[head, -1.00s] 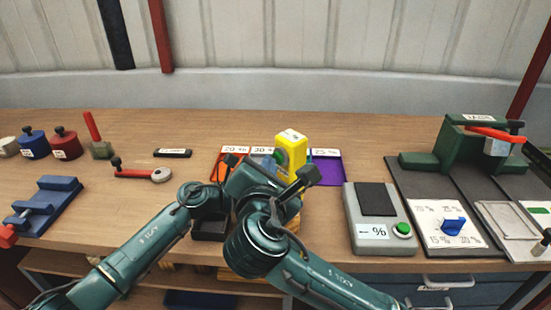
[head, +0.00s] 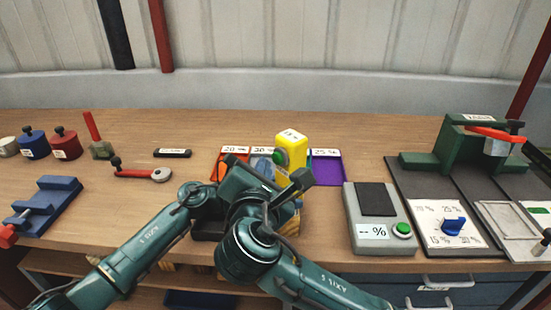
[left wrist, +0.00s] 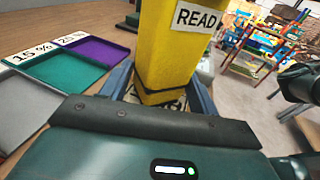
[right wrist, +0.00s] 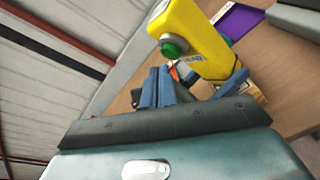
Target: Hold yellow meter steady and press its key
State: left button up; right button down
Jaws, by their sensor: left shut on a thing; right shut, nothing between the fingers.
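The yellow meter (head: 291,150) stands upright near the middle of the bench, with a green round key (head: 281,157) on its side. In the left wrist view the meter (left wrist: 168,45) carries a READ label, and my left gripper (left wrist: 160,92) is shut around its lower part. My right gripper (right wrist: 158,86) is shut and empty. In the right wrist view its fingertips are close below the green key (right wrist: 174,47), with a small gap showing. In the head view my arms hide the meter's lower part and most of the left gripper.
Colored trays with percent labels, including a purple one (head: 327,168), lie behind and beside the meter. A grey percent box (head: 372,240) and a dial panel (head: 440,212) stand to the right. A blue vise (head: 48,205) and a red-handled tool (head: 140,173) are left.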

jog(key=shift+s+a, duration=0.1)
jog(key=s+a, duration=0.3)
jog(key=shift+s+a, duration=0.2)
jog(key=shift+a, duration=0.05)
dwell(0.4)
dwell(0.4)
pick_arm(q)
jog(key=o, duration=0.8)
jog(key=shift+o, duration=0.2)
